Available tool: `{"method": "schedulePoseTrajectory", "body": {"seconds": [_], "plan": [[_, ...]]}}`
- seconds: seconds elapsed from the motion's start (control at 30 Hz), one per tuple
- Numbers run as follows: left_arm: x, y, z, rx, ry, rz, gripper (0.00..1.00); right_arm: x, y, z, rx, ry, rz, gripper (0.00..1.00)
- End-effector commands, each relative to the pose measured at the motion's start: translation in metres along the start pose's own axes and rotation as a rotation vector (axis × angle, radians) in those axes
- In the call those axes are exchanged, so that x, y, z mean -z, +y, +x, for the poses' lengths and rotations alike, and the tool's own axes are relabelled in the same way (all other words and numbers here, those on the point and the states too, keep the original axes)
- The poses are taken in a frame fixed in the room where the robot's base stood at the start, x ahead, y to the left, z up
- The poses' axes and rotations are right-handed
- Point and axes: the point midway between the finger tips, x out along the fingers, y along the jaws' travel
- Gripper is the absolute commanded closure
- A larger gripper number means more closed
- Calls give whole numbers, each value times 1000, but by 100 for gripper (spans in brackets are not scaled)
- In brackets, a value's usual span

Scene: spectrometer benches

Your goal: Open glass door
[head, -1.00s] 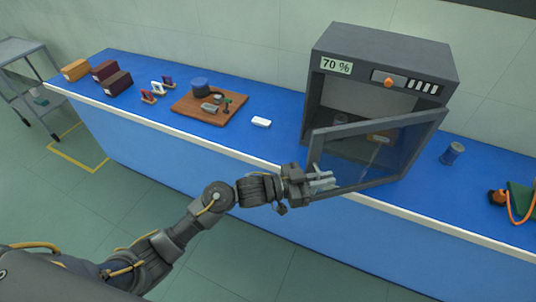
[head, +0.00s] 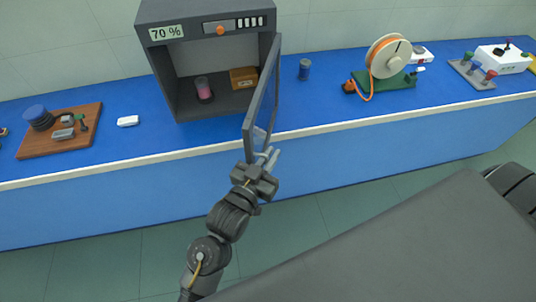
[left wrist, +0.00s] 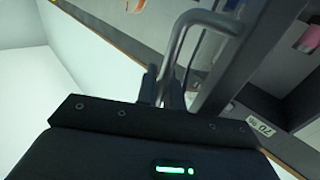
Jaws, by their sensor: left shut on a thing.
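The glass door (head: 262,95) is a dark-framed pane on the right side of a grey cabinet (head: 205,15). It stands swung well open, seen nearly edge-on, and juts out past the bench's front edge. My left gripper (head: 264,164) is shut on the metal door handle (head: 268,156) at the door's free edge. In the left wrist view the bent handle bar (left wrist: 203,18) runs down between the fingers of the gripper (left wrist: 165,88). Inside the cabinet are a jar with pink contents (head: 204,91) and a brown box (head: 243,77). My right gripper is not in view.
On the blue bench (head: 330,110), a dark jar (head: 304,69) stands right of the door, then an orange spool (head: 388,56) on a green base. A white block (head: 128,121) and a wooden board (head: 50,146) with parts lie to the left. Floor in front is clear.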

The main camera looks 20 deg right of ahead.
Motion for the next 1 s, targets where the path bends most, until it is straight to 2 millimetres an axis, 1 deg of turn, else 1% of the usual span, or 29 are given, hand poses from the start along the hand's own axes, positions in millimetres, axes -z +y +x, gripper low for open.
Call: {"method": "schedulePoseTrajectory", "body": {"seconds": [0.27,0.3,0.37,0.67,0.77,0.87,1.0], "plan": [[1,-1,0,3,4,0,100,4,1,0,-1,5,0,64],[1,-1,0,3,4,0,90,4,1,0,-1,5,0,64],[1,-1,0,3,4,0,82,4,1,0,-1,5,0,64],[0,-1,-2,2,1,0,82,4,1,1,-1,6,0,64],[-2,-1,-10,2,1,1,82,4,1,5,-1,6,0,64],[-4,-1,-27,2,1,1,82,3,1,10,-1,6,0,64],[-4,-1,-56,1,2,1,82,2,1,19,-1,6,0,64]]}}
